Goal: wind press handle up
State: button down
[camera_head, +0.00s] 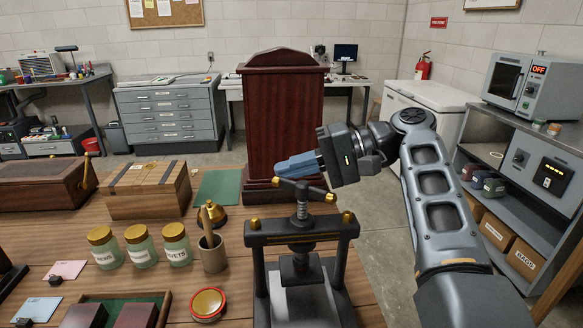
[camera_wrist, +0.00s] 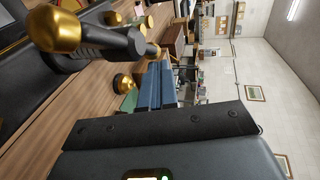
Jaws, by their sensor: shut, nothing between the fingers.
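The press (camera_head: 301,262) stands on the wooden bench, a dark frame with brass ends and a vertical screw. Its handle (camera_head: 303,189) is a dark crossbar with brass knobs, on top of the screw. My gripper (camera_head: 281,167) has blue fingers, shut and empty, just above and behind the handle's left end. In the wrist view the handle (camera_wrist: 105,42) is large at upper left, one brass knob near the camera. My blue fingers (camera_wrist: 157,85) are together beside its far end. I cannot tell whether they touch it.
Left of the press are a cup with a pestle (camera_head: 212,252), a brass bell (camera_head: 213,214), labelled jars (camera_head: 141,248) and a red-rimmed tin (camera_head: 208,303). A tall dark red cabinet (camera_head: 283,110) stands behind. A wooden box (camera_head: 147,190) sits farther left.

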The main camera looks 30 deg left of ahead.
jog(key=shift+a+n+g+h+b, duration=0.15)
jog(key=shift+n+g+h+b, duration=0.2)
jog(key=shift+b, duration=0.45)
dwell(1.2)
